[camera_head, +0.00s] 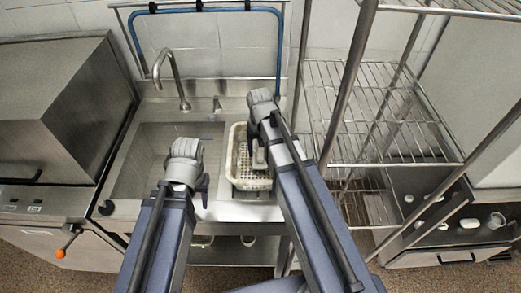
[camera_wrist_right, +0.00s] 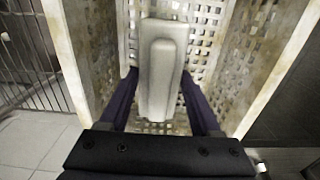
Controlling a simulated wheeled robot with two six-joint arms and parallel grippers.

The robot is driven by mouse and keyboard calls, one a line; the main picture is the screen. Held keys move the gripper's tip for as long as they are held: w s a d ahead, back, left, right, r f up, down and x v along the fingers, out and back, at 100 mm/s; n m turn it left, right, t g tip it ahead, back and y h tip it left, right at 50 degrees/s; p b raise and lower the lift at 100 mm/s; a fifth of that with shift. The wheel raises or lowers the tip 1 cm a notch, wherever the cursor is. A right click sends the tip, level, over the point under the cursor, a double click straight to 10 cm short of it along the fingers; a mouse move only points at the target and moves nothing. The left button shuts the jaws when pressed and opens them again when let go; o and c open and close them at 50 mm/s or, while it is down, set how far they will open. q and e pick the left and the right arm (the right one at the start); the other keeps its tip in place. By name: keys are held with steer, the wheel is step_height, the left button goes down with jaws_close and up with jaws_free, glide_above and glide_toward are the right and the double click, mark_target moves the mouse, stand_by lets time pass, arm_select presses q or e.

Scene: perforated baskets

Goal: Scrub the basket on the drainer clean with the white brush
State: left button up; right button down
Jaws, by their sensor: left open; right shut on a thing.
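The cream perforated basket (camera_head: 250,183) stands on the drainer to the right of the sink. In the right wrist view its walls (camera_wrist_right: 283,72) show brownish stains along the edges and around the holes. My right gripper (camera_wrist_right: 160,100) is over the basket and shut on the white brush (camera_wrist_right: 160,65), with a dark finger on each side. The brush reaches down into the basket; whether its bristles touch the basket cannot be seen. My left gripper (camera_head: 204,188) is open and empty over the front right of the sink, left of the basket and apart from it.
The empty sink (camera_head: 150,165) with a tall faucet (camera_head: 170,80) lies left of the basket. A wire shelf rack (camera_head: 375,110) stands close on the right. A steel box-shaped machine (camera_head: 60,100) is on the left.

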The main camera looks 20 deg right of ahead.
mark_target(259, 159)
steer(key=shift+s+a, duration=0.3)
steer(key=shift+s, duration=0.2)
steer(key=shift+s+a, duration=0.25)
steer(key=shift+s, duration=0.2)
steer(key=shift+s+a, duration=0.2)
steer(key=shift+s, duration=0.45)
steer(key=shift+s+a, duration=0.15)
steer(key=shift+s, duration=0.45)
steer(key=shift+w+d, duration=0.1)
steer(key=shift+w, duration=1.35)
